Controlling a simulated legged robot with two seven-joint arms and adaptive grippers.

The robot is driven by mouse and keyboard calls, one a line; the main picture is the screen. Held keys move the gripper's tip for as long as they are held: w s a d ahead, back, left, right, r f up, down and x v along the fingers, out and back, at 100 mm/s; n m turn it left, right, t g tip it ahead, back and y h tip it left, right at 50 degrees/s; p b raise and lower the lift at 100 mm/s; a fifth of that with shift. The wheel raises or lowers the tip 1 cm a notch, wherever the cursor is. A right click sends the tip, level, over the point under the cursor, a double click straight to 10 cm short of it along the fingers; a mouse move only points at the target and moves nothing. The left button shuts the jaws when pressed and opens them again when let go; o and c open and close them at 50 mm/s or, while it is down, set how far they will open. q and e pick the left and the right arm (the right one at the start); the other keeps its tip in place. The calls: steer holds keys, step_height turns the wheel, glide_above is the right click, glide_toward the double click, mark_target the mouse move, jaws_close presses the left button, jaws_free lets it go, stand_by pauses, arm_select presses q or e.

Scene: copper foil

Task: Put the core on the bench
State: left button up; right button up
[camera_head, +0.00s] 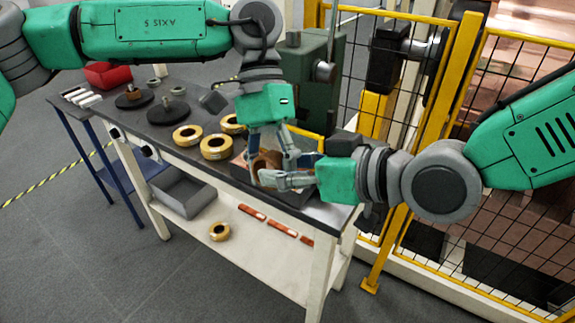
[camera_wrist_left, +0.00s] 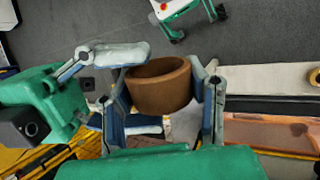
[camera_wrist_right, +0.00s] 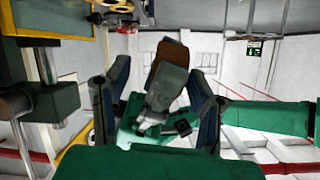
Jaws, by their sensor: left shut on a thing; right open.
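The core is a brown, hollow cylinder (camera_wrist_left: 160,88), seen between the fingers of my left gripper (camera_wrist_left: 163,100) in the left wrist view. My left gripper (camera_head: 268,150) points down over the right end of the dark bench top (camera_head: 207,122) and is shut on the core. In the head view fingers largely cover the core, and I cannot tell whether it touches the bench. My right gripper (camera_head: 285,173) reaches in from the right, open, with its fingers close beside the core. In the right wrist view the brown core (camera_wrist_right: 172,52) shows beyond the right gripper's spread fingers (camera_wrist_right: 158,90).
Several yellow rings (camera_head: 215,147) lie on the bench left of my grippers. Black discs (camera_head: 168,112) and a red bin (camera_head: 107,75) stand farther left. A green machine (camera_head: 310,75) and yellow mesh fence (camera_head: 450,90) stand behind. A grey bin (camera_head: 183,192) is on the lower shelf.

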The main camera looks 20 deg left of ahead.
arm_select(q)
steer(key=shift+a, duration=0.1)
steer(key=shift+a, duration=0.25)
arm_select(e)
steer(key=shift+a, duration=0.3)
steer(key=c, duration=1.1)
arm_select(q)
steer(key=shift+a, duration=0.15)
arm_select(e)
steer(key=shift+w, duration=0.1)
jaws_close()
arm_select(q)
steer(key=o, duration=1.1)
steer(key=shift+d, duration=0.3)
arm_select(e)
steer(key=shift+d, duration=0.2)
